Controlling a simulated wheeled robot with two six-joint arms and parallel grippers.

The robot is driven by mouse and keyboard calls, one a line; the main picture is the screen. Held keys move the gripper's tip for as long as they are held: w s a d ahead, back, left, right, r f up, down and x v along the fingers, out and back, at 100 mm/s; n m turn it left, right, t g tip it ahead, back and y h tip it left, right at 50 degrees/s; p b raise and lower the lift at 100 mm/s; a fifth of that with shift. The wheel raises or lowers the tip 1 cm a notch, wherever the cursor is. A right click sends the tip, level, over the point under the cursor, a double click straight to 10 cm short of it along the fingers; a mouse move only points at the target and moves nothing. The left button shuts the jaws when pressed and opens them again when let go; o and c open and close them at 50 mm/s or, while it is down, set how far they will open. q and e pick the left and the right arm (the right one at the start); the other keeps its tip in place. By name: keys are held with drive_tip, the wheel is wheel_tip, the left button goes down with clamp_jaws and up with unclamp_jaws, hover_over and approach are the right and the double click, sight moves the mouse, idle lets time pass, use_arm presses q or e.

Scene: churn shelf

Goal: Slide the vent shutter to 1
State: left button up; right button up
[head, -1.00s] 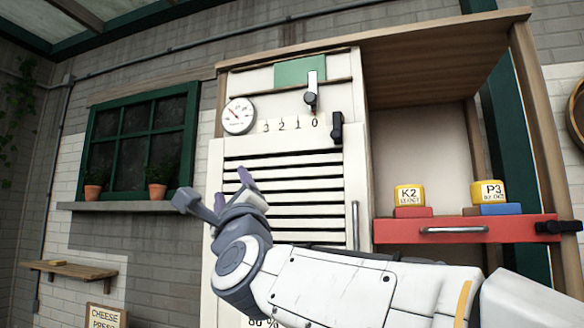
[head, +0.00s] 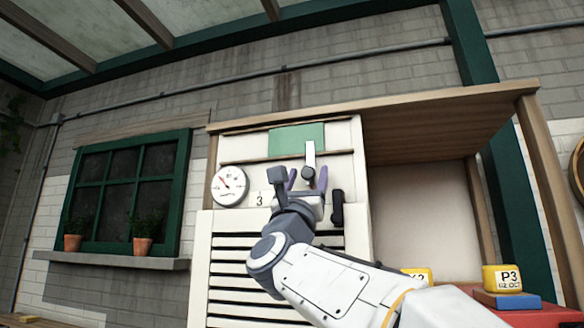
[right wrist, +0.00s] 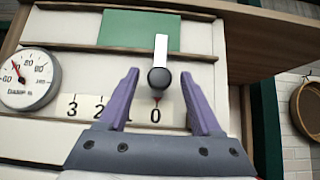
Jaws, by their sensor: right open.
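The vent shutter's slider is a white bar with a dark round knob (right wrist: 158,77); its red pointer sits at 0 on the number strip (right wrist: 84,108), which reads 3, 2, 1, 0. In the head view the white bar (head: 310,154) shows at the top of the panel, and my gripper covers most of the numbers. My right gripper (head: 307,178) is open, its two purple fingers either side of the knob in the right wrist view; contact cannot be told. My left gripper is not in view.
A round dial (head: 230,186) is left of the strip and a black handle (head: 337,207) is right of it. White louvre slats (head: 230,265) lie below.

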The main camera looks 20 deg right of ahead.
drive_tip(key=shift+w+d+r, duration=0.2)
drive_tip(key=shift+w+r, duration=0.2)
drive_tip(key=shift+r, duration=0.05)
clamp_jaws()
idle(1.2)
